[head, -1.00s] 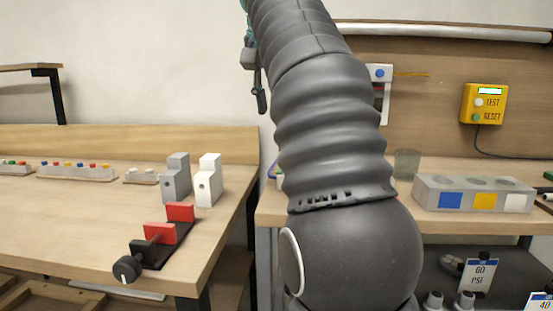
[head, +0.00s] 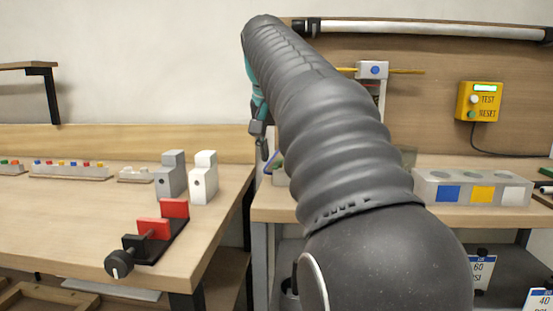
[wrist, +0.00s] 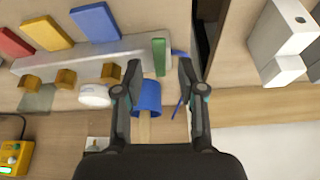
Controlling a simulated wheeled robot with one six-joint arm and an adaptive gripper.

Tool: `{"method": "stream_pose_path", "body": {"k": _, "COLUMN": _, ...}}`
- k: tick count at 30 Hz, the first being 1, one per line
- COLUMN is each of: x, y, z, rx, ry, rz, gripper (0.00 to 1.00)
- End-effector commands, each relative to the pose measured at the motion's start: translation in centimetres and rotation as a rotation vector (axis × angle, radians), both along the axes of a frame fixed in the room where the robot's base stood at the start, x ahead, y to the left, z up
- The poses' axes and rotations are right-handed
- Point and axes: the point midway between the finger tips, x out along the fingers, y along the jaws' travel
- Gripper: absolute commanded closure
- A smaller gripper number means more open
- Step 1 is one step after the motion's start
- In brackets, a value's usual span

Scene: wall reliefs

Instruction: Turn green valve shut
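A narrow green piece (wrist: 158,57) stands at the right end of a long grey bar (wrist: 80,54) in the wrist view. It is the only clear green handle-like part there; I cannot tell its turn position. My gripper (wrist: 158,65) is open, with one finger on each side of the green piece in the picture. No contact shows, and the depth between them is unclear. A blue cylinder (wrist: 147,96) on a wooden stick also lies between the fingers in the picture.
Red (wrist: 12,43), yellow (wrist: 46,33) and blue (wrist: 95,22) plates sit along the grey bar. Grey-white blocks (wrist: 280,45) are at the right. In the head view, a black-and-red clamp (head: 152,235) is on the left table, and a yellow test box (head: 479,102) hangs on the back panel.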

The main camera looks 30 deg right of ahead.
Motion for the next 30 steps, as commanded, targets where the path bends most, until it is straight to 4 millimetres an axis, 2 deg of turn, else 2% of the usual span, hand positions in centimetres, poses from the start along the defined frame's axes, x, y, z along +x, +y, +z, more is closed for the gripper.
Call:
{"method": "stream_pose_path", "body": {"k": 4, "x": 0.22, "y": -0.23, "z": -0.83, "rx": 0.000, "ry": 0.000, "rz": 0.000, "gripper": 0.60}}
{"method": "stream_pose_path", "body": {"k": 13, "x": 0.29, "y": -0.29, "z": -0.93, "rx": -0.001, "ry": -0.001, "rz": 0.000, "gripper": 0.60}}
{"method": "stream_pose_path", "body": {"k": 18, "x": 0.28, "y": -0.27, "z": -0.92, "rx": -0.001, "ry": -0.001, "rz": 0.000, "gripper": 1.00}}
{"method": "stream_pose_path", "body": {"k": 25, "x": 0.23, "y": -0.34, "z": -0.84, "rx": 0.000, "ry": 0.000, "rz": 0.012, "gripper": 1.00}}
{"method": "stream_pose_path", "body": {"k": 30, "x": 0.03, "y": -0.59, "z": -0.77, "rx": 0.001, "ry": 0.001, "rz": 0.092, "gripper": 1.00}}
